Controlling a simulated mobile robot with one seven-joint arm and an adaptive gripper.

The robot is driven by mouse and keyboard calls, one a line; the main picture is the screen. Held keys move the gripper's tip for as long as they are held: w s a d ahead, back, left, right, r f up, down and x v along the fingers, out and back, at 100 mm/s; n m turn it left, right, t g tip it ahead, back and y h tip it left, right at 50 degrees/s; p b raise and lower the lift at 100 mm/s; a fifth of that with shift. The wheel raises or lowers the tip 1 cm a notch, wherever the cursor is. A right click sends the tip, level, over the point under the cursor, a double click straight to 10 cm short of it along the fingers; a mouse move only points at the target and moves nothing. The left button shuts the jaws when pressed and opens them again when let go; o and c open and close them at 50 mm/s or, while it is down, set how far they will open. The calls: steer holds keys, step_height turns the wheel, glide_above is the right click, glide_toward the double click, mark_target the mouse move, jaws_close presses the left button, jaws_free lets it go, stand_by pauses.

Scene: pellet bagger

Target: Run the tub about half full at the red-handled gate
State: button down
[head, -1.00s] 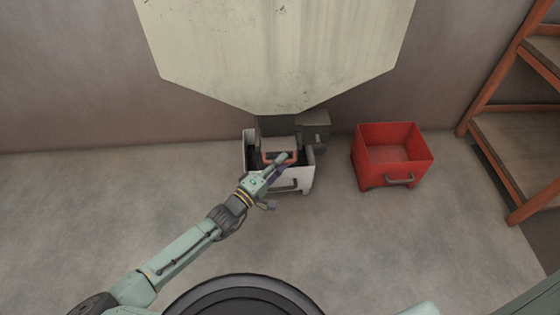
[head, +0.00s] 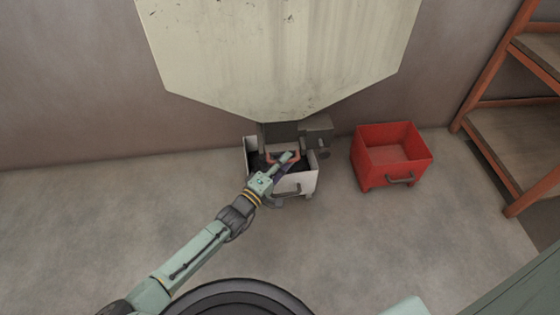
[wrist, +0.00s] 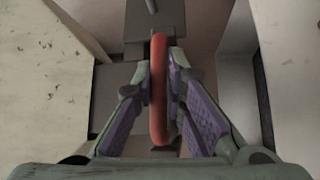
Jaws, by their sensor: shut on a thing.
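The pale hopper (head: 280,60) hangs against the wall, with a grey spout (head: 280,132) beneath it. The white tub (head: 303,182) stands on the floor under the spout, its inside dark; I cannot make out a pellet level. The red gate handle (head: 270,158) sits at the spout over the tub. My gripper (head: 287,159) reaches over the tub's front and is shut on this handle. In the wrist view the red handle (wrist: 159,100) stands between the two purple-padded fingers. My gripper and arm hide part of the tub.
A red tub (head: 366,172), empty inside, stands on the floor to the right. A grey box (head: 318,138) sits beside the spout. An orange-framed shelf (head: 485,135) stands at the far right. The floor in front of the tubs is mostly clear.

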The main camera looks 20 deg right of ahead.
steer(key=shift+w+r, duration=0.1)
steer(key=shift+w, duration=0.15)
steer(key=c, duration=1.7)
jaws_free()
steer(key=shift+d, duration=0.1)
steer(key=shift+o, duration=0.2)
steer(key=shift+s, duration=0.1)
steer(key=v, duration=1.2)
